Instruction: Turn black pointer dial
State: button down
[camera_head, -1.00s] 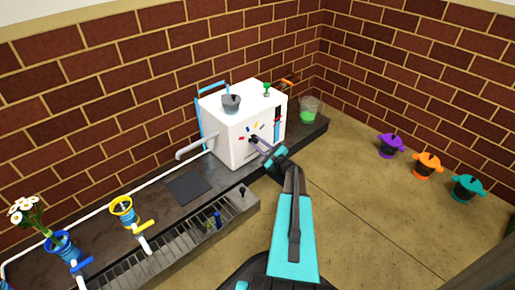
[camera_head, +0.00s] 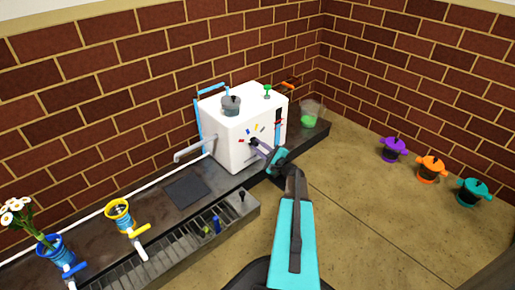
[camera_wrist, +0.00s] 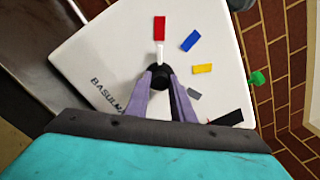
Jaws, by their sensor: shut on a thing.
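The black pointer dial (camera_wrist: 160,77) sits on the front face of the white machine (camera_head: 228,148). In the wrist view its white pointer (camera_wrist: 159,52) points at the red mark (camera_wrist: 160,29). Blue (camera_wrist: 194,39), yellow (camera_wrist: 202,68) and grey (camera_wrist: 193,93) marks lie around the dial in an arc. My gripper (camera_wrist: 161,84) has its two purple fingers closed on the dial's sides. In the head view the gripper (camera_head: 258,144) reaches the machine's front, and the fingers partly hide the dial.
The machine stands on a dark counter (camera_head: 187,192) against a brick wall. A grey pot (camera_head: 231,107) and a green knob (camera_head: 267,90) are on its top. A glass with green contents (camera_head: 309,115) stands to its right. Purple, orange and teal pots stand on the floor at right.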

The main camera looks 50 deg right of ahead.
jog(key=c, duration=1.5)
grip_release()
jog(key=shift+w, duration=0.1)
jog(key=shift+c, duration=0.2)
jog(key=shift+s, duration=0.5)
jog(key=s+a+p, duration=0.1)
jog(key=s+p, duration=0.4)
jog(key=s, duration=0.7)
jog(key=shift+s+a+f, duration=0.25)
jog(key=shift+s, duration=0.15)
